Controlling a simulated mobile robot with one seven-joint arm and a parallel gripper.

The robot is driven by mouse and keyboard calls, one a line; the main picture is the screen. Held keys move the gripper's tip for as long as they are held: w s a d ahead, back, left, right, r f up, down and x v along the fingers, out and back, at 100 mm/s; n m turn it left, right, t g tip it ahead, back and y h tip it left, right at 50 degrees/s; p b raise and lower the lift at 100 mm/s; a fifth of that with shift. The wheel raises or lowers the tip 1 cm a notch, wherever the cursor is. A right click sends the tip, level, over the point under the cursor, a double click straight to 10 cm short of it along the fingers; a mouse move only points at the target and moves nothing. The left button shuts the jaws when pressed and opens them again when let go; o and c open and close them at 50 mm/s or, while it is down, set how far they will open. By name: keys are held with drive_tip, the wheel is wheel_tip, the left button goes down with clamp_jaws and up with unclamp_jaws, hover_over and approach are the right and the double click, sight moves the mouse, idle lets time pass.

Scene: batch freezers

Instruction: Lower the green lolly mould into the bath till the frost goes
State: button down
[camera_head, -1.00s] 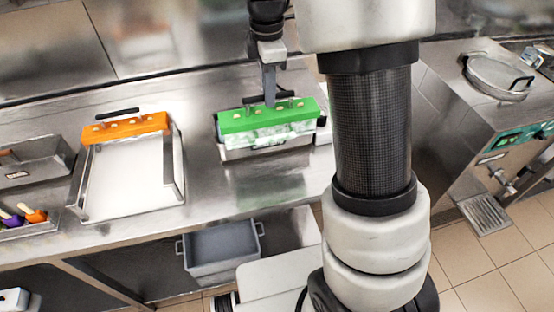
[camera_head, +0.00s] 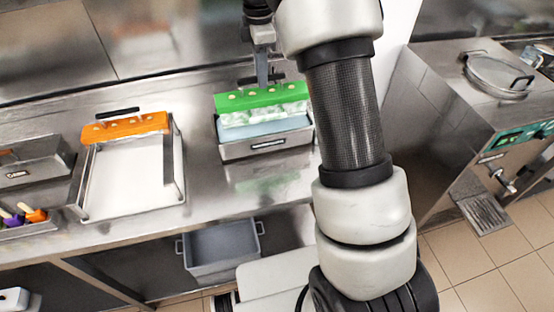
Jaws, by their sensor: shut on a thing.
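The green lolly mould (camera_head: 262,96) hangs just above the steel bath (camera_head: 266,147) on the counter. White frost shows in patches on its moulds below the green top. Pale blue liquid (camera_head: 262,128) shows in the bath in front of and below the mould. My gripper (camera_head: 263,82) is shut on the mould's handle from above; its fingertips are small and partly hidden. Whether the mould's lower rear edge touches the liquid cannot be told.
A bin with lolly sticks (camera_head: 28,222) stands at far left. A grey tub (camera_head: 222,248) sits below the counter. A freezer machine (camera_head: 480,120) stands at right.

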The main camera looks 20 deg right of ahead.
sight(264, 109)
drive_tip(key=w, duration=0.3)
drive_tip(key=shift+w, duration=0.3)
drive_tip(key=shift+f, duration=0.25)
idle(1.1)
wheel_tip(264, 109, down, 10)
drive_tip(key=b, duration=0.5)
idle(1.1)
drive_tip(key=shift+r, duration=0.15)
idle(3.8)
